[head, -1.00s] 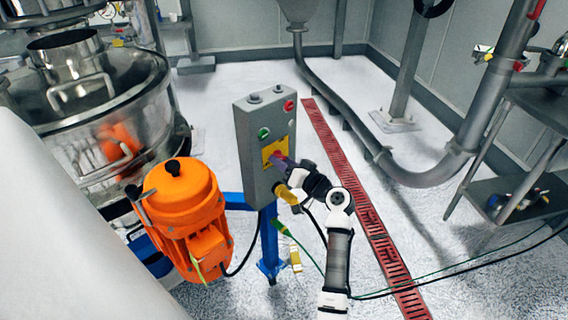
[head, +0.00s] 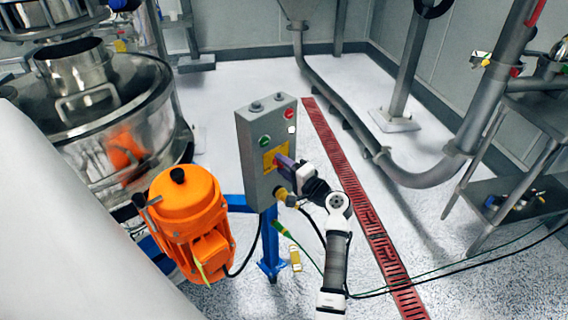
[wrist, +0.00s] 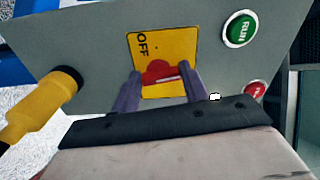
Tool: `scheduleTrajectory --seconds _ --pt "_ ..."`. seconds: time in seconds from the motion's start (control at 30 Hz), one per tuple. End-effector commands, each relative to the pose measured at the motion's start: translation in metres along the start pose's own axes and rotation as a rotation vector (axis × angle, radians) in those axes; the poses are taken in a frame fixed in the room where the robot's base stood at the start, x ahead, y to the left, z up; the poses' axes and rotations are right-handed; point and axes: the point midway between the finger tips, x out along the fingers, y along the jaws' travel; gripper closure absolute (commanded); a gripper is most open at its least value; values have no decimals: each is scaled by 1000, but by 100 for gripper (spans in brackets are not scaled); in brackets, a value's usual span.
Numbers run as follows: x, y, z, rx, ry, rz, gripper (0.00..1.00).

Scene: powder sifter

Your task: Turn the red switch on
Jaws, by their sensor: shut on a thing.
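The red switch (wrist: 158,72) sits on a yellow plate (wrist: 145,45) marked OFF, on the face of a grey control box (head: 258,160). My gripper (wrist: 160,78) has its two purple fingers on either side of the red switch, shut on it. In the head view my gripper (head: 284,163) reaches the box's face from the right, and its fingers largely hide the switch. The switch's exact angle is hard to tell.
A green RUN button (wrist: 240,29) and a red button (wrist: 254,91) are beside the plate. A yellow cable plug (wrist: 40,105) comes out of the box. An orange motor (head: 187,215) stands left of the box; the floor to the right is mostly clear.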

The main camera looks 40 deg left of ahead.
Motion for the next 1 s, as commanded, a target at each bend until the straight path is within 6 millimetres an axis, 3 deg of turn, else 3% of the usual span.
scheduleTrajectory --seconds 0.37,0.87,0.9,1.0 --pt "0 0 -1 139 0 1 79" --pt "0 0 -1 154 0 1 79" --pt "0 0 -1 154 1 1 52" --pt "0 0 -1 153 0 1 39"
